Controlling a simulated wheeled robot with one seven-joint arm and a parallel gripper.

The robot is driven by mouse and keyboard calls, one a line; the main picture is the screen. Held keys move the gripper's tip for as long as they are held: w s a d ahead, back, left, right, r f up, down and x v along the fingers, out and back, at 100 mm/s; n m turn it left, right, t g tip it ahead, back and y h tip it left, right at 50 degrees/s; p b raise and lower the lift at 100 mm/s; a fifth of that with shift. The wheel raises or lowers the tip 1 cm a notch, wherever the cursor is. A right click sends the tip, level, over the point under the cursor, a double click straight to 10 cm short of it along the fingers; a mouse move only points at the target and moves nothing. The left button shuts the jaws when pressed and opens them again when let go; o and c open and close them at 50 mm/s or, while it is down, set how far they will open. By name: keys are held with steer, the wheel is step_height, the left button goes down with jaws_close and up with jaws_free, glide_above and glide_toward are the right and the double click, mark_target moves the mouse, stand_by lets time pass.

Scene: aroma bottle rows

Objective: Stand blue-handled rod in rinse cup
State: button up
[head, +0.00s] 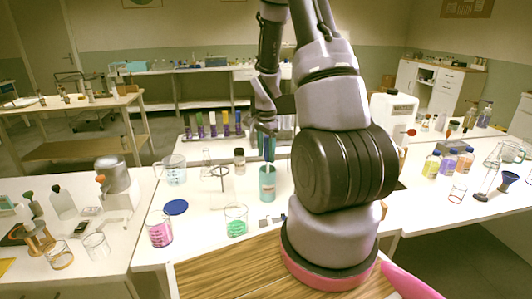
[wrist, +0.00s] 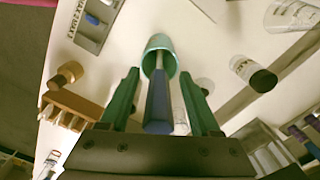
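The teal rinse cup (head: 267,186) stands upright on the white table, below my gripper (head: 264,128). The blue-handled rod (head: 269,150) is upright with its thin lower end inside the cup's mouth. In the wrist view the blue handle (wrist: 158,106) lies between the two green fingers of my gripper (wrist: 160,78), with a gap on each side. The fingers are open. The pale shaft runs into the mouth of the teal cup (wrist: 151,64). The rod's bottom end is hidden inside the cup.
Behind the cup stands a rack with several coloured-handled tools (head: 213,124). A ring stand (head: 220,172), a dark-capped jar (head: 239,160), a beaker with green contents (head: 236,222) and a blue disc (head: 176,207) are nearby. Bare table lies left of the cup.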

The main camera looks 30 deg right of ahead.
step_height(320, 180, up, 11)
steer(key=shift+f, duration=0.1)
stand_by(0.6)
stand_by(0.8)
